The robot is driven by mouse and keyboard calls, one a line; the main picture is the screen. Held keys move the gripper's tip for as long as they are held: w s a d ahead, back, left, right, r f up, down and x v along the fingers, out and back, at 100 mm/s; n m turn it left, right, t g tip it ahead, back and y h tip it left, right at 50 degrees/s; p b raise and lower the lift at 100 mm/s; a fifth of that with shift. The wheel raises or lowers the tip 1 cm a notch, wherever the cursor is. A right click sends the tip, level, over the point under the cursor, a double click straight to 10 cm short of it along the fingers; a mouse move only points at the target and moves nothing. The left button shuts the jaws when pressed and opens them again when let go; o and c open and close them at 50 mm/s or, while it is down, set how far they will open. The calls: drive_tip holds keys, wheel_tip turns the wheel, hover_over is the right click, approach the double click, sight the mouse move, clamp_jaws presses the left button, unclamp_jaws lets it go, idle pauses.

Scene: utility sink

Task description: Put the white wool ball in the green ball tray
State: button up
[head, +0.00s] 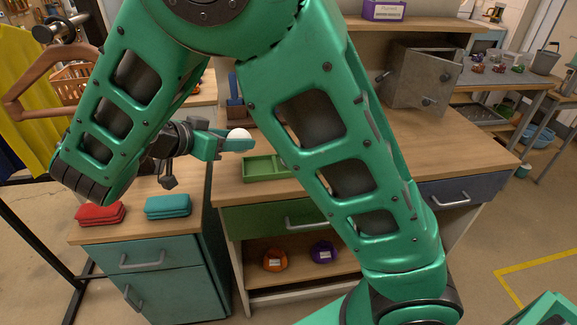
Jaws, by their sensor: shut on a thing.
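The white wool ball (239,134) is held between the fingers of my gripper (236,143), above and to the left of the green ball tray. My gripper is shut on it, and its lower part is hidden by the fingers. The green ball tray (262,168) lies on the wooden worktop, below the gripper and slightly right. Its right part is hidden behind my green arm. Ball and tray are apart.
A red folded stack (100,213) and a teal folded stack (168,206) lie on the lower left cabinet. A grey metal box (423,77) with an open door stands at the back right of the worktop. An orange item (275,260) and a purple item (323,252) sit on the shelf below.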

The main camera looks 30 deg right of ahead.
drive_tip(key=s+a+r+n+t, duration=0.1)
drive_tip(key=s+a, duration=0.2)
drive_tip(key=a, duration=0.2)
drive_tip(key=shift+y, duration=0.3)
drive_tip(key=x, duration=0.4)
drive_tip(key=s+x, duration=0.1)
drive_tip(key=x, duration=0.8)
drive_tip(key=shift+s+d+f, duration=0.1)
drive_tip(key=shift+d, duration=0.4)
drive_tip(key=shift+f, duration=2)
drive_tip(key=o, duration=1.1)
drive_tip(key=shift+c, duration=0.2)
